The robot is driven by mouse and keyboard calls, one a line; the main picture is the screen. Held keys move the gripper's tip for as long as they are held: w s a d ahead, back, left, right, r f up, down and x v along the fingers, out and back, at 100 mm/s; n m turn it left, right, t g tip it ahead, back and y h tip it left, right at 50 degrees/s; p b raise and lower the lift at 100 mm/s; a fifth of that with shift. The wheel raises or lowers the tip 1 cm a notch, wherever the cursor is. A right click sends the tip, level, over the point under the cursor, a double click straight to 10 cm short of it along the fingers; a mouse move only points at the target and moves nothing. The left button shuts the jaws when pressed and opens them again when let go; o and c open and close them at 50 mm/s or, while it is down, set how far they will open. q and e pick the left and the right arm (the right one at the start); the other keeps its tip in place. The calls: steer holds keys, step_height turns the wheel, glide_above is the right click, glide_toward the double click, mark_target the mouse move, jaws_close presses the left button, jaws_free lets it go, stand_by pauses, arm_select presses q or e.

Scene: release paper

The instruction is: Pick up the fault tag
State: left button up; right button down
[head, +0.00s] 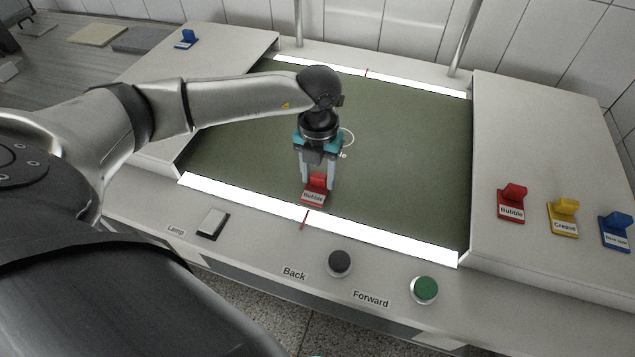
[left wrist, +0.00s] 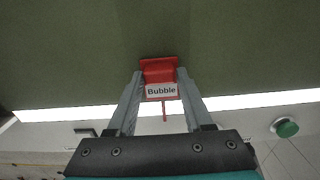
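A red fault tag marked "Bubble" (head: 313,194) is at the front edge of the green inspection surface, beside the white light strip. My left gripper (head: 318,184) points down over it, with one finger on each side of its raised red handle. In the left wrist view the tag (left wrist: 159,74) sits between the fingertips of the left gripper (left wrist: 160,73), its label facing the camera. Any gap between fingers and handle is too small to tell whether they grip it. The tag appears at surface level. My right gripper is not in view.
Red "Bubble" (head: 511,204), yellow "Crease" (head: 563,217) and blue (head: 615,231) tags stand on the right side panel. Another blue tag (head: 186,39) is at the far left. A lamp switch (head: 212,223), black Back button (head: 340,263) and green Forward button (head: 424,289) line the front.

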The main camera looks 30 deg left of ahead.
arm_select(q)
jaws_close()
stand_by(0.3)
